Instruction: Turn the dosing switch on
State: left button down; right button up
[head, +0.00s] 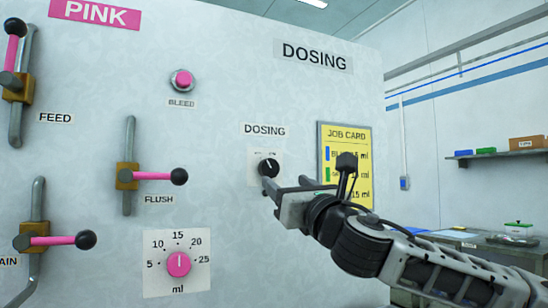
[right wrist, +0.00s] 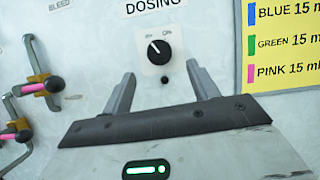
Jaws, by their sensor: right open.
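The dosing switch (head: 268,167) is a round black knob on a white plate under the DOSING label. It also shows in the right wrist view (right wrist: 158,51), where its white pointer line tilts up and to the left. Two small marks stand above it, too small to read surely. My right gripper (head: 286,184) is open and empty, just in front of and below the knob. In the right wrist view its two fingers (right wrist: 161,73) point at the panel, one on each side below the knob, apart from it. My left gripper is not in view.
The panel also bears a pink bleed button (head: 182,81), a flush lever (head: 155,176), other pink levers at the left and a pink ml dial (head: 178,264). A yellow job card (head: 346,150) hangs right of the switch.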

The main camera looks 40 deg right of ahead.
aim_at(271, 170)
jog(key=p+x, duration=0.3)
jog(key=x, duration=0.4)
jog(key=shift+c, duration=0.2)
jog(key=c, duration=0.9)
